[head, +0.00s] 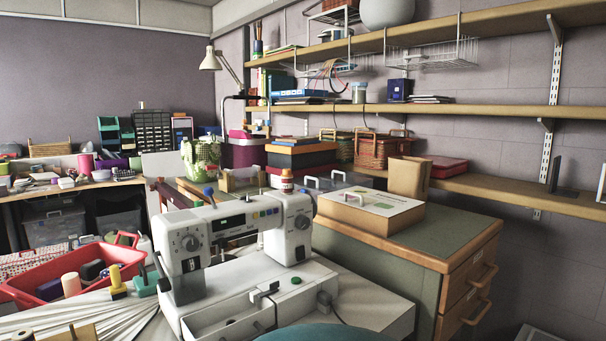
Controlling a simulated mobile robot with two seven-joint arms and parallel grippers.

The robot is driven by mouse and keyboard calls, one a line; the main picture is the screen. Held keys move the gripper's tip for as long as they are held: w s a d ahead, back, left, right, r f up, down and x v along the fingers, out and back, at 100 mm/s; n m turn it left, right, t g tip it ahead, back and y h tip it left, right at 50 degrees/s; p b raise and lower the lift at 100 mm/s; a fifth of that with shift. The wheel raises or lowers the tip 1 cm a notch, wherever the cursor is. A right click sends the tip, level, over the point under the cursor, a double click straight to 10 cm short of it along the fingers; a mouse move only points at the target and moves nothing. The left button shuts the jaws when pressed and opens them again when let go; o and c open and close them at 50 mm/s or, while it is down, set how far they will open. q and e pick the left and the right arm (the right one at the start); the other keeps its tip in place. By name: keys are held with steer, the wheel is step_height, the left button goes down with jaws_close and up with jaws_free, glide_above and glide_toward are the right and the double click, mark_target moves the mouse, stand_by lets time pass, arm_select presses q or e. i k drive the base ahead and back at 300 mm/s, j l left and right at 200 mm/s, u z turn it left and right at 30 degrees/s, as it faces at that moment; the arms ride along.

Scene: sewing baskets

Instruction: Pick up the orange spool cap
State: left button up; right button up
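A white sewing machine (237,238) stands on a white table in the middle of the head view. A small orange and white piece (286,182) stands upright on top of the machine at its right end. It looks like a spool with an orange cap, but it is too small to tell the cap from the spool. Neither of my grippers is in view.
A red basket (30,294) with spools and other small items stands at the left. A green-topped wooden drawer cabinet (440,238) with a flat white-topped box (372,205) stands right of the machine. Loaded wall shelves (480,111) run behind. A rounded teal surface (318,333) shows at the bottom.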

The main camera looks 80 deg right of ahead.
mark_target(287, 172)
steer(key=z, duration=2.5)
